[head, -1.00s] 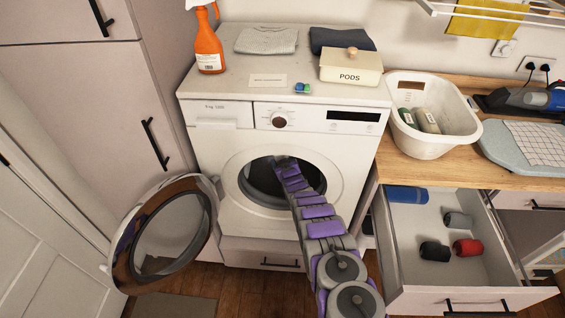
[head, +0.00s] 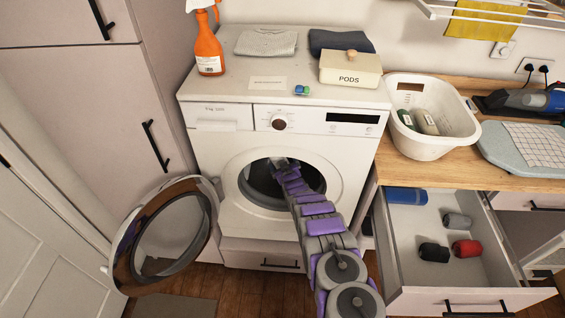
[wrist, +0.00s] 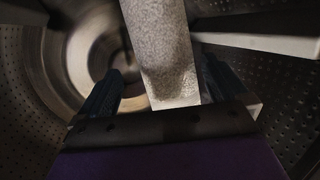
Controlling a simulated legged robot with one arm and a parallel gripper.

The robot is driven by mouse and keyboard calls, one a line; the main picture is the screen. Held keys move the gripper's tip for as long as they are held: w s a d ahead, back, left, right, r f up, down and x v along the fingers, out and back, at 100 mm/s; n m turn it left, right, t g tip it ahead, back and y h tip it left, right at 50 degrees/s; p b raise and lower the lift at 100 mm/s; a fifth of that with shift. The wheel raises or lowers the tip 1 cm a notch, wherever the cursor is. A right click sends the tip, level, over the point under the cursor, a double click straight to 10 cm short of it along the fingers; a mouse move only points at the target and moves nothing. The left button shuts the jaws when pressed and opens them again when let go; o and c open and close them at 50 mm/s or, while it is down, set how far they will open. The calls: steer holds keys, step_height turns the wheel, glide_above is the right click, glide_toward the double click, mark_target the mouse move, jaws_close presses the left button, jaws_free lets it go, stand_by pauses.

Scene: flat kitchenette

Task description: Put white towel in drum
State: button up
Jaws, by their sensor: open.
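The washing machine's drum (head: 257,188) is open at the front, and my arm reaches through its round opening. My gripper (wrist: 162,66) is inside the drum, with its two dark fingers spread apart. A white towel (wrist: 160,35), long and textured, lies between and beyond the fingers in the wrist view. Its near end is close to the gripper's base; I cannot tell whether it touches the fingers. The perforated drum wall (wrist: 280,95) surrounds them. In the head view the gripper and the towel are hidden inside the machine.
The round door (head: 165,235) hangs open on the left. An open drawer (head: 410,270) with several rolled cloths stands to the right. A white basket (head: 432,145) is on the wooden counter. A pale drum paddle (wrist: 260,42) juts out inside the drum.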

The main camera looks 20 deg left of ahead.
steer(key=p+v, duration=0.4)
steer(key=v, duration=1.2)
steer(key=shift+f, duration=0.1)
